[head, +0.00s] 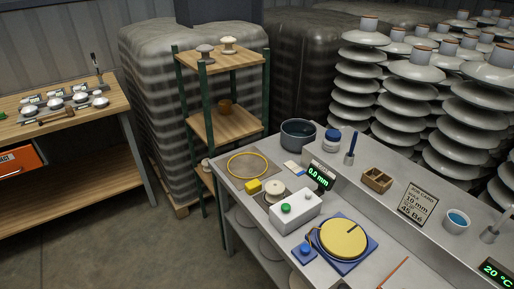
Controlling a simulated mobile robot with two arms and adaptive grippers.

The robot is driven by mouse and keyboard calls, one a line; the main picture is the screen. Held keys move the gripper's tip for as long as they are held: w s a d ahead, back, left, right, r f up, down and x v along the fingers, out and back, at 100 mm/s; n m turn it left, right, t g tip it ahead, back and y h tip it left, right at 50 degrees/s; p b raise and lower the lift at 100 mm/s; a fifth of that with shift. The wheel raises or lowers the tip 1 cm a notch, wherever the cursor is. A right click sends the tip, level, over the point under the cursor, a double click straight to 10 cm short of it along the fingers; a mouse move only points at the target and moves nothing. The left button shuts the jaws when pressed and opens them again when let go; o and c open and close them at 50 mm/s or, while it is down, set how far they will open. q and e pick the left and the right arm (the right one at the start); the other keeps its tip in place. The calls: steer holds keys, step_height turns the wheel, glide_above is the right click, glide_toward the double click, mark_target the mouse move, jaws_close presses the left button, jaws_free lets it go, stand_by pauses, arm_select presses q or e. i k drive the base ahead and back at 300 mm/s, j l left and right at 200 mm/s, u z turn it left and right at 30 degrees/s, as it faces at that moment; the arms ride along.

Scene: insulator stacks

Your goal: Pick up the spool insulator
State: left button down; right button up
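I cannot tell for certain which piece is the spool insulator. A pale piece (206,164) on a lower shelf is partly hidden by the grey bench. A cream round piece (275,188) lies on the grey bench near a yellow block (253,187). Neither of my grippers shows in the head view.
The grey bench (240,209) holds a yellow ring (247,166), a dark pot (298,133), a white button box (295,210) and a yellow disc (343,239). A wooden workbench (100,164) stands left. Tall insulator stacks (415,95) stand behind. Floor (110,250) is clear at lower left.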

mark_target(275, 190)
steer(key=z, duration=0.55)
steer(key=i+j+z, duration=0.15)
steer(key=z, duration=0.25)
steer(key=i+j+z, duration=0.1)
steer(key=j+z, duration=0.3)
steer(key=i+j+z, duration=0.1)
steer(key=z, duration=0.25)
steer(key=j+z, duration=0.4)
